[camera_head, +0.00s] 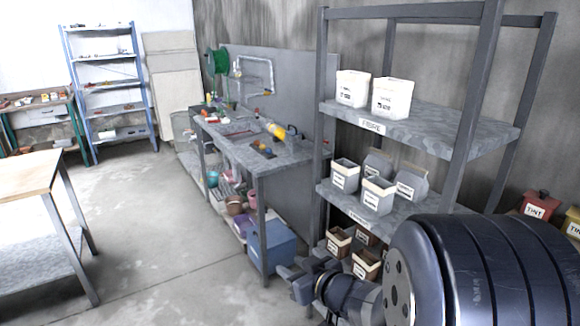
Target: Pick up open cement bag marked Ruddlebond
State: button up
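A grey metal rack on the right holds bags on three levels. On its middle shelf (400,219) stand grey bags. Two with open tops are at the front, a left one (344,176) and a right one (378,196). Two with folded-looking tops are behind, one at the back left (377,162) and one at the back right (411,184). Their labels are too small to read, so I cannot tell which is Ruddlebond. My gripper (289,279) is low in front of the rack, left of and below the grey bags, apart from them. Its opening is unclear.
White bags (391,98) stand on the top shelf, labelled FIBRE. Brown bags (339,240) sit on the lower shelf, partly behind my arm. A cluttered workbench (266,159) adjoins the rack. A wooden-topped table (27,172) stands left. Open floor (165,225) lies between.

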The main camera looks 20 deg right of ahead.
aim_at(344, 176)
jog(key=i+j, duration=0.15)
jog(key=i, duration=0.6)
jog(key=i+j+u, duration=0.15)
jog(key=i, duration=0.55)
jog(key=i+z, duration=0.25)
jog(key=z, duration=0.2)
jog(key=i+j+z, duration=0.2)
jog(key=z, duration=0.2)
jog(key=i+j+z, duration=0.2)
jog(key=z, duration=0.25)
jog(key=i+j+z, duration=0.15)
jog(key=z, duration=0.3)
jog(key=i+j+z, duration=0.15)
jog(key=j+z, duration=0.25)
jog(key=i+j+z, duration=0.1)
jog(key=z, duration=0.25)
jog(key=j+z, duration=0.75)
